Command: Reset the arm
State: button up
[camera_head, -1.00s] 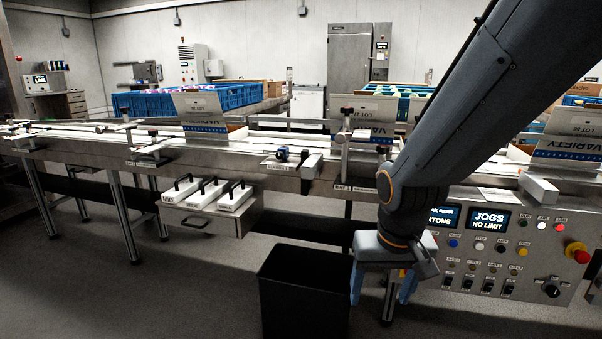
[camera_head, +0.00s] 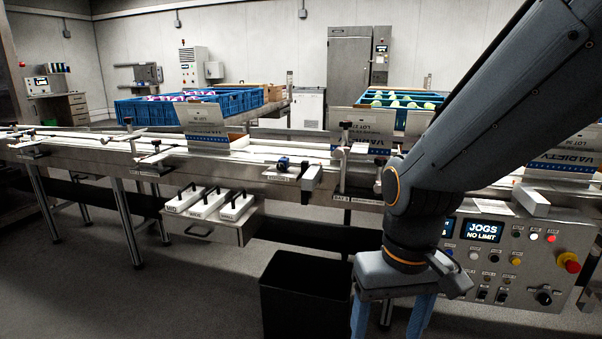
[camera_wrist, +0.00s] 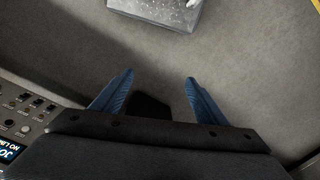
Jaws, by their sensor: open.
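My gripper (camera_head: 392,318) hangs below my arm in the head view, at the lower right, in front of the conveyor line. Its two blue fingers point down and stand apart, with nothing seen between them. In the wrist view my gripper (camera_wrist: 158,88) is open over grey floor. The black bin (camera_head: 303,295) stands just left of my gripper in the head view. The control panel (camera_head: 510,262) with its lit JOGS display is just to the right of my gripper, partly hidden by my arm.
The conveyor (camera_head: 260,160) runs across the view, carrying open cartons (camera_head: 212,128). Blue crates (camera_head: 185,105) stand behind it. Open floor (camera_head: 150,300) lies at the lower left.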

jog(key=d+r+m+p, duration=0.1)
jog(key=d+r+p, duration=0.4)
jog(key=p, duration=0.4)
jog(key=shift+s+d+r+m, duration=0.2)
jog(key=shift+s+d+m, duration=0.05)
jog(key=shift+d+m, duration=0.1)
jog(key=shift+d, duration=0.1)
dwell(0.6)
